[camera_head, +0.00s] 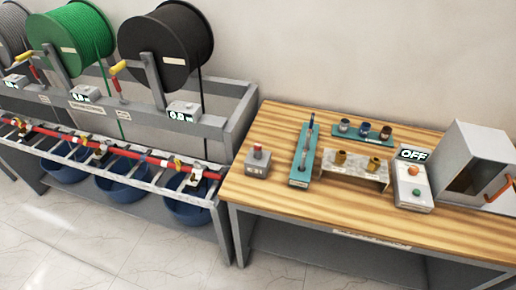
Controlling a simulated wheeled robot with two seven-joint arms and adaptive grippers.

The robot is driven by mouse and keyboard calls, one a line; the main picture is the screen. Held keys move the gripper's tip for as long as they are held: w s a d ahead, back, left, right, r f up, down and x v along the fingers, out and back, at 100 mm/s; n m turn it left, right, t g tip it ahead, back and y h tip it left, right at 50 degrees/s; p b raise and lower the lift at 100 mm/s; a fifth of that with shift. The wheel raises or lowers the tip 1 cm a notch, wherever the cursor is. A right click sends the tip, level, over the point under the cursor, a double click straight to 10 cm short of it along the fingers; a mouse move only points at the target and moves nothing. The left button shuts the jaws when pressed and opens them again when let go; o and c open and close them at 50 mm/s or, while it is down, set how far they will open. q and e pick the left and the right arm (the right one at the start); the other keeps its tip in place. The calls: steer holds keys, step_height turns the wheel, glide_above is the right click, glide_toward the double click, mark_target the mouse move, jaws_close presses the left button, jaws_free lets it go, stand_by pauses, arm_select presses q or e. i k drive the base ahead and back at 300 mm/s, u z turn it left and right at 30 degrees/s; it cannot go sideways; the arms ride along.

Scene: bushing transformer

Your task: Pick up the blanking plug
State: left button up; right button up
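Neither of my grippers shows in the head view. No part is clearly marked as the blanking plug, so I cannot tell which one it is. A teal rack (353,137) at the back of the wooden table (285,204) holds three small dark cylindrical parts (364,130). In front of it, a metal stand (327,166) carries two brass-coloured fittings (340,157). To the left, a long teal base (299,183) has a slim upright tool (307,140) on it.
A grey box with a red button (257,160) stands at the table's left. A control box (413,191) below an OFF display (413,154) and a grey cabinet with an orange handle (480,160) stand right. Cable reels (166,45) and blue bins (187,211) are on the left rack.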

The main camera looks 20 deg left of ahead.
mark_target(257, 146)
steer(key=z, duration=0.05)
steer(key=k, duration=1.1)
steer(key=u, duration=1.25)
steer(key=i, duration=0.65)
steer(key=u, duration=0.65)
steer(key=i, duration=0.8)
steer(key=z, duration=0.55)
steer(key=i, duration=0.75)
steer(key=z, duration=0.75)
